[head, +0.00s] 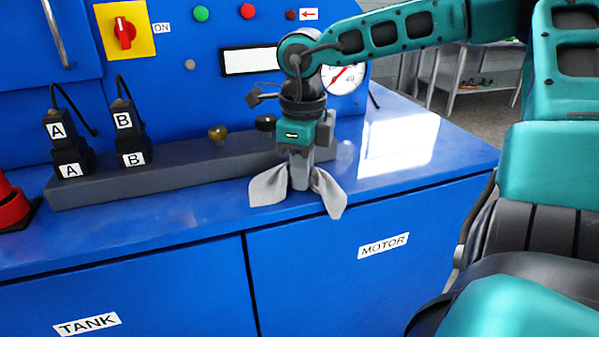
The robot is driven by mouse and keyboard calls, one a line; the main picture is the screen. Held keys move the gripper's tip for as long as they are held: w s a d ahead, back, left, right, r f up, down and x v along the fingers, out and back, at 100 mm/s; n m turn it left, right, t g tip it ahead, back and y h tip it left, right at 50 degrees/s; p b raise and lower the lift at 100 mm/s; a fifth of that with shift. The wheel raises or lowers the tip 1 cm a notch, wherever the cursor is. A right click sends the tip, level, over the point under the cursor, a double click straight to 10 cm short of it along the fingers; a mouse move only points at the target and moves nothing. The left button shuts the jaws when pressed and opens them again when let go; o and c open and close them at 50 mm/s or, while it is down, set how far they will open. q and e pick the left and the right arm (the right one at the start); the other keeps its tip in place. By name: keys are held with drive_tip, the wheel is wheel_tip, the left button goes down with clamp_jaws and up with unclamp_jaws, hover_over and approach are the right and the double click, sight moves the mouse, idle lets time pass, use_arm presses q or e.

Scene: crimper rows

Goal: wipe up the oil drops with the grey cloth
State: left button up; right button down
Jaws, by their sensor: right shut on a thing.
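My right gripper (300,172) points down over the blue cabinet top, near its front edge. It is shut on the grey cloth (268,187), which is pinched in the middle and hangs in two flaps, one on each side of the fingers. The flaps reach down to about the front edge of the top; I cannot tell whether they touch it. I cannot make out any oil drops; the gripper and cloth hide part of the surface. My left gripper is not in view.
A long grey block (150,182) behind the cloth carries black connectors marked A (60,130) and B (127,125), plus two small knobs. A red round object (12,205) stands at far left. A gauge (343,78) is on the panel behind. The right part of the top (400,150) is clear and glossy.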

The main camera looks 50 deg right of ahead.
drive_tip(key=shift+s+d, duration=0.25)
drive_tip(key=shift+d, duration=0.1)
drive_tip(key=shift+d+r+p, duration=0.2)
drive_tip(key=shift+r+p, duration=0.1)
drive_tip(key=shift+r, duration=0.3)
drive_tip(key=shift+d+r+p, duration=0.2)
drive_tip(key=shift+r+p, duration=0.1)
drive_tip(key=shift+r, duration=0.3)
wheel_tip(320, 180, up, 9)
drive_tip(key=p, duration=0.1)
drive_tip(key=shift+a+p, duration=0.3)
drive_tip(key=shift+p, duration=0.05)
